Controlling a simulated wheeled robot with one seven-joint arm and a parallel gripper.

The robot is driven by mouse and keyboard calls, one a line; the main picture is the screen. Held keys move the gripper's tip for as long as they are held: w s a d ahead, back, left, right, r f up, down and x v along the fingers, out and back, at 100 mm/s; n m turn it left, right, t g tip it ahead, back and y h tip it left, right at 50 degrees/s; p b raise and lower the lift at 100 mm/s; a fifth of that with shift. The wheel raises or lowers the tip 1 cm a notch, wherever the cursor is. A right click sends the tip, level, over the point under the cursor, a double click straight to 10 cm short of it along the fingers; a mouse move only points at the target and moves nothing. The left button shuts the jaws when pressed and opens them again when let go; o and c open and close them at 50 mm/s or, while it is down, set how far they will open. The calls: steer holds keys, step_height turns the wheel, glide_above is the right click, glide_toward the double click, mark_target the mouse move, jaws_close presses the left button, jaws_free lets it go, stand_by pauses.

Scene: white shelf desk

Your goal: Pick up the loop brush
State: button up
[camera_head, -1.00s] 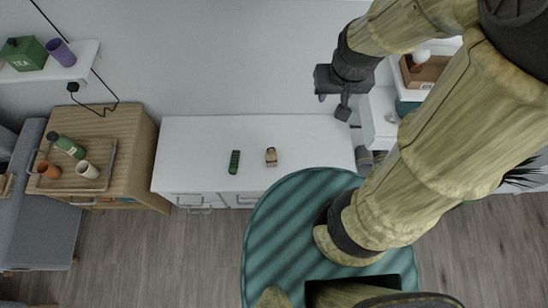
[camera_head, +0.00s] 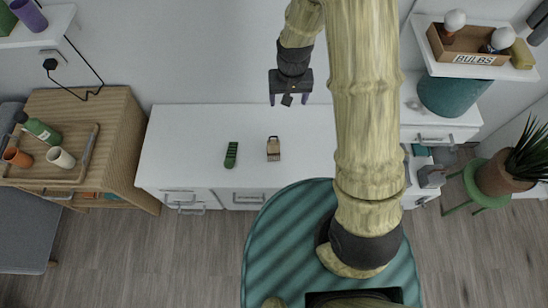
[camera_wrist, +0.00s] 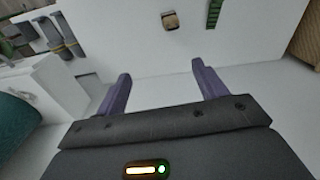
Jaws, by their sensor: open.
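A small tan brush (camera_head: 273,149) with a darker lower edge, which looks like the loop brush, lies on the white desk top (camera_head: 185,135). It also shows at the top of the wrist view (camera_wrist: 170,21). My gripper (camera_head: 289,99) is over the desk's rear part, behind and slightly right of the brush in the head view. Its two purple fingers (camera_wrist: 160,75) are spread apart with nothing between them. The brush is beyond the fingertips and not touched.
A dark green oblong item (camera_head: 231,154) lies just left of the brush. A wooden cabinet (camera_head: 118,125) with a tray of cups stands left. A shelf with a bulb box (camera_head: 468,45) and a teal pot (camera_head: 447,95) are on the right. The desk around both items is clear.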

steer(key=b, duration=0.4)
glide_above(273, 142)
step_height(273, 142, down, 12)
steer(key=shift+d+f+g, duration=0.1)
steer(key=shift+d+g, duration=0.2)
step_height(273, 142, down, 12)
steer(key=shift+b, duration=0.35)
steer(key=shift+f, duration=0.1)
steer(key=shift+a+f, duration=0.2)
steer(key=shift+f, duration=2.4)
